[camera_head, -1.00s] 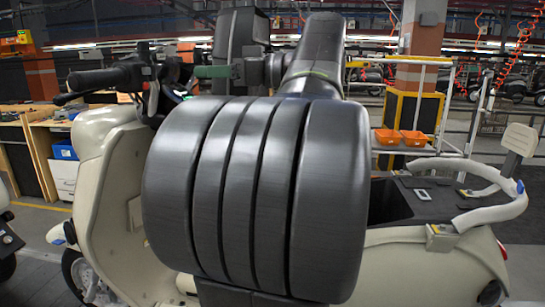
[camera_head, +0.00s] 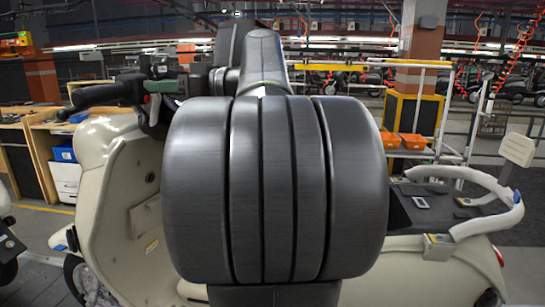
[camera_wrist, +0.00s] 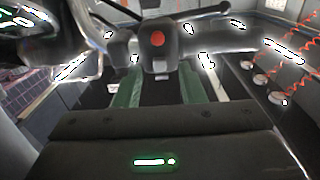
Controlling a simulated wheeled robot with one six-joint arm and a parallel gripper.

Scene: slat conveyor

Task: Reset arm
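My arm fills the middle of the head view, its large dark ribbed joint in front of a cream scooter (camera_head: 110,150). In the wrist view, my gripper (camera_wrist: 160,90) shows two green fingers standing well apart, with nothing seen held between them. The scooter's dark handlebar (camera_wrist: 215,12) and a dark part with a red button (camera_wrist: 157,39) lie beyond the fingers. I cannot tell their exact distance. In the head view only a green bit of my gripper (camera_head: 160,87) shows, left of the arm beside the handlebar; the rest is hidden.
The scooter's pale rear rail (camera_head: 480,180) curves at right. A yellow-framed rack with orange bins (camera_head: 402,141) stands behind it, near a pillar (camera_head: 422,45). A wooden bench with a blue bin (camera_head: 63,154) is at left. Red coiled hoses (camera_head: 515,60) hang at right.

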